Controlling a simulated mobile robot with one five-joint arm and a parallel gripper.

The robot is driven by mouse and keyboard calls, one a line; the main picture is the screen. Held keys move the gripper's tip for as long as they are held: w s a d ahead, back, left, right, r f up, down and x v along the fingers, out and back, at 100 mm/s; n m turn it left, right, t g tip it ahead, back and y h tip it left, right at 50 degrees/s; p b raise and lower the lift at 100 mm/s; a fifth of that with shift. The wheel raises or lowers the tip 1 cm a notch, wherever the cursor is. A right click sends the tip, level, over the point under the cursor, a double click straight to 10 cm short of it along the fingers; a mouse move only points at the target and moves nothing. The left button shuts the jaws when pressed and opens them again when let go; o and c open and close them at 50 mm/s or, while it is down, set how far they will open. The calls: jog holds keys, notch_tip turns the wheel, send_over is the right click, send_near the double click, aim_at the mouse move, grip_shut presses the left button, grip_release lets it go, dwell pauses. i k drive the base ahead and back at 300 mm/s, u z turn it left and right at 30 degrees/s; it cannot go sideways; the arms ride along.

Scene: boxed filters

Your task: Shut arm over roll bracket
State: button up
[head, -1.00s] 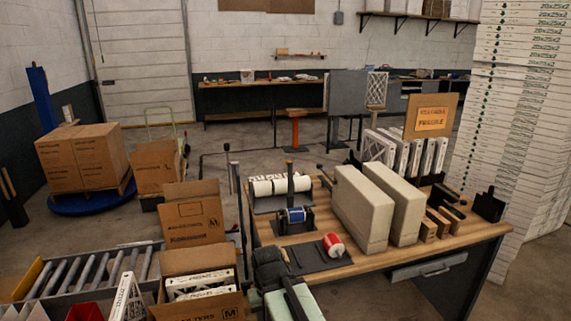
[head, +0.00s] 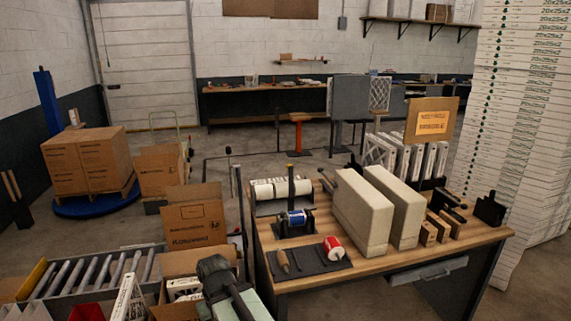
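The roll bracket (head: 283,232) is a dark stand on the wooden bench, holding a blue roll (head: 296,218). Its arm (head: 291,187) looks like a dark upright bar with a yellowish tip, rising above the blue roll; it stands up, not lying over the roll. My gripper (head: 213,270) is dark and sits left of the bench, in front of an open carton, well apart from the bracket. Its fingers are too small and dark to tell whether they are open or shut.
A black mat (head: 312,262) at the bench's front left bears a red roll (head: 333,248) and a wooden-handled tool (head: 283,261). White rolls (head: 275,187) lie behind the bracket. Two large beige blocks (head: 362,212) stand to its right. Open cartons (head: 196,222) and a roller conveyor (head: 95,270) are left.

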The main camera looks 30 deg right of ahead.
aim_at(289, 167)
jog(key=i, duration=0.95)
